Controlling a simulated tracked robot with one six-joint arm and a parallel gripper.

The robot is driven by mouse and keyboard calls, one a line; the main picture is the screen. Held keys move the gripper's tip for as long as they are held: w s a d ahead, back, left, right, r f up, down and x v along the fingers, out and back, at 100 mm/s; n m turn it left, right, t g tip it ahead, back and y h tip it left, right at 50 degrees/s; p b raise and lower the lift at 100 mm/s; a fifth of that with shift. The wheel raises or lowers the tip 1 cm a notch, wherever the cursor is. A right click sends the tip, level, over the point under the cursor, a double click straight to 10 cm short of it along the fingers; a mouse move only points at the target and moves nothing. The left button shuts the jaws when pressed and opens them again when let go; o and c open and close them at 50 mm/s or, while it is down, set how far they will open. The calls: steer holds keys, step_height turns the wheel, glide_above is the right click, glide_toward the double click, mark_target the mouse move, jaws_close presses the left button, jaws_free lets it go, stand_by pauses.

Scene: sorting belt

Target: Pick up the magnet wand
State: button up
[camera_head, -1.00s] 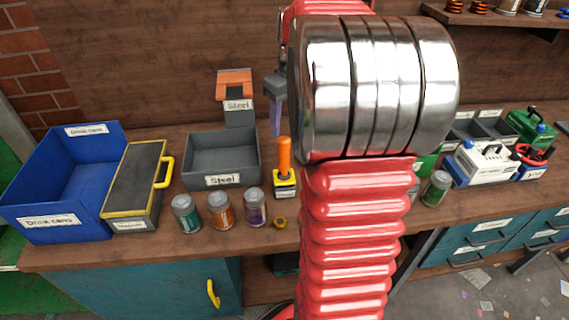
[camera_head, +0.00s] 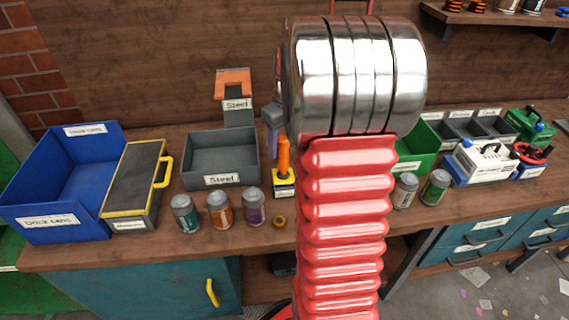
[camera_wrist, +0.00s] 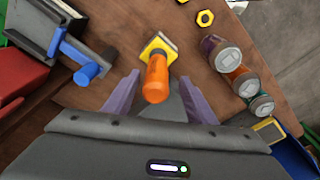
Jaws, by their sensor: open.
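The magnet wand (camera_head: 283,155) stands upright on the bench, with an orange handle and a labelled yellow-and-dark base. In the wrist view its orange handle (camera_wrist: 156,80) points up toward the camera, between the two purple fingers. My gripper (camera_wrist: 160,82) is open, with a finger on either side of the handle and a gap visible at both sides. In the head view my gripper (camera_head: 272,140) shows only partly, behind and just left of the handle; my arm hides the rest.
A grey Steel bin (camera_head: 222,178) stands left of the wand. Several cans (camera_head: 220,211) and a brass nut (camera_head: 279,222) lie in front. A blue drink cans bin (camera_head: 40,185) is far left. A green bin (camera_head: 415,160) and two cans are right.

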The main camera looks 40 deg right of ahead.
mark_target(283, 154)
steer(key=shift+f, duration=0.1)
steer(key=shift+w+d+f, duration=0.1)
steer(key=shift+w+f, duration=0.05)
steer(key=shift+f, duration=0.65)
steer(key=shift+w+d+f, duration=0.1)
steer(key=shift+w+f, duration=0.05)
steer(key=shift+f, duration=0.7)
steer(key=shift+w+d+f, duration=0.1)
steer(key=shift+w+f, duration=0.05)
steer(key=shift+f, duration=0.65)
steer(key=shift+c, duration=0.5)
steer(key=c, duration=1.1)
steer(key=shift+r, duration=0.1)
steer(key=shift+c, duration=0.2)
step_height(283, 154, up, 10)
steer(key=shift+f, duration=0.1)
